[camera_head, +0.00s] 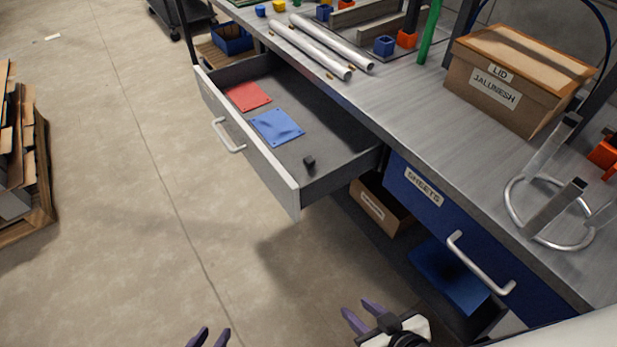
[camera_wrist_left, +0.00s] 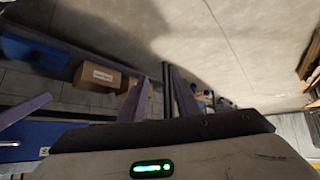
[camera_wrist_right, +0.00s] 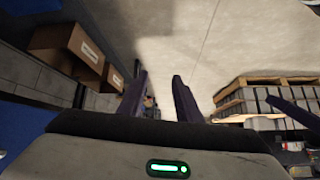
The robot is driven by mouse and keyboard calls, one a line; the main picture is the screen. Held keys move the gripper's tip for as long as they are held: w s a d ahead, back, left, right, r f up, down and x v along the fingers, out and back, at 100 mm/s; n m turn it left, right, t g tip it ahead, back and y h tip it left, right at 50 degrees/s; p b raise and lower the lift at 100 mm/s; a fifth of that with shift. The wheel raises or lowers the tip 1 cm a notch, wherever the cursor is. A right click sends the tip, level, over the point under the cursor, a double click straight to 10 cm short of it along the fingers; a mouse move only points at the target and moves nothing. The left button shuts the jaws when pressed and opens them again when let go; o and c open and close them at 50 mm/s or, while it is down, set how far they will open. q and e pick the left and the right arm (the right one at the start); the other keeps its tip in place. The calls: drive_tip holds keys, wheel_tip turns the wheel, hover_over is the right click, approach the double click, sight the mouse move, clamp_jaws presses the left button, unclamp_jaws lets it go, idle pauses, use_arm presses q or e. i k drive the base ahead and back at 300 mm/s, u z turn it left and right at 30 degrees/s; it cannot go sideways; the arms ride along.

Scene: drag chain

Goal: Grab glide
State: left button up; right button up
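A small black block (camera_head: 309,163), the only thing here that might be the glide, lies on the floor of the open drawer (camera_head: 290,190) near its front right corner. I cannot tell for sure that it is the glide. My left gripper (camera_head: 209,338) is at the bottom edge of the head view, well below the drawer. Its two purple fingers stand apart and empty in the left wrist view (camera_wrist_left: 160,95). My right gripper (camera_head: 361,312) is to its right, also low and away from the drawer. Its fingers are apart and empty in the right wrist view (camera_wrist_right: 160,97).
A red plate (camera_head: 247,96) and a blue plate (camera_head: 277,126) lie in the drawer. The workbench (camera_head: 410,115) holds metal tubes (camera_head: 318,47), a cardboard box (camera_head: 520,75) and a metal ring frame (camera_head: 548,210). A closed blue drawer (camera_head: 440,205) is at right.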

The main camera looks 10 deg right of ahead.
sight(310, 161)
drive_tip(key=u, duration=1.3)
drive_tip(key=i, duration=3.2)
drive_tip(key=z, duration=3.7)
